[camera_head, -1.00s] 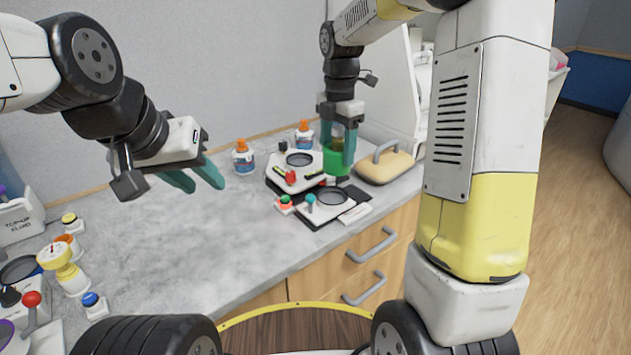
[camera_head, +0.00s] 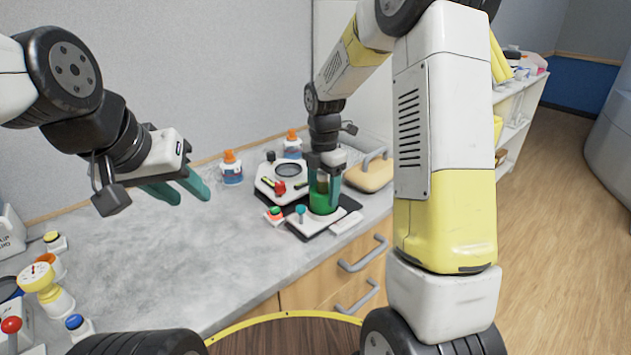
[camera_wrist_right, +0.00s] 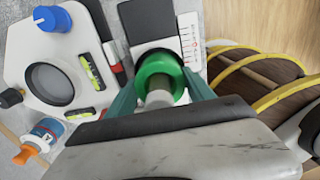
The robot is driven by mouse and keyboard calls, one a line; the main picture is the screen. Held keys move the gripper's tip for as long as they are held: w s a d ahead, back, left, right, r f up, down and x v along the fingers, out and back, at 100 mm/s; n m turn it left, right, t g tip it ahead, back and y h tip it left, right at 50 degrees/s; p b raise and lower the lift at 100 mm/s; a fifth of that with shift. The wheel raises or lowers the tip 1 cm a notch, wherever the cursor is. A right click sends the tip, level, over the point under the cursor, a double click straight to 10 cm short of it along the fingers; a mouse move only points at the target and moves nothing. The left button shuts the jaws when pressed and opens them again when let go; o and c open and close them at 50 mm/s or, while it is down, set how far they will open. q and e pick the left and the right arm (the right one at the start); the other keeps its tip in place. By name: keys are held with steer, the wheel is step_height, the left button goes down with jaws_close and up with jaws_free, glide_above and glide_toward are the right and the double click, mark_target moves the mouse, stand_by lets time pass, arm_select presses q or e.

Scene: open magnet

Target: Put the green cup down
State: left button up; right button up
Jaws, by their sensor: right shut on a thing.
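The green cup (camera_head: 322,205) is held upright between the teal fingers of my right gripper (camera_head: 325,192). In the right wrist view the green cup (camera_wrist_right: 158,68) shows as a round green rim between the fingers, with a pale grey part in the middle. It is over the front white device on a dark base (camera_head: 314,229); I cannot tell whether it touches it. My left gripper (camera_head: 177,190) is open and empty, above the counter on the left.
A second white device (camera_head: 268,189) with a round dial stands behind. Two orange-capped bottles (camera_head: 231,168) stand near the wall. A tan handled block (camera_head: 370,176) is right of the cup. The counter (camera_head: 180,260) is clear in the middle; controls stand at far left.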

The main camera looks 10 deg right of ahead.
steer(key=shift+f, duration=0.2)
steer(key=o, duration=1.6)
steer(key=shift+f, duration=0.1)
steer(key=shift+c, duration=0.2)
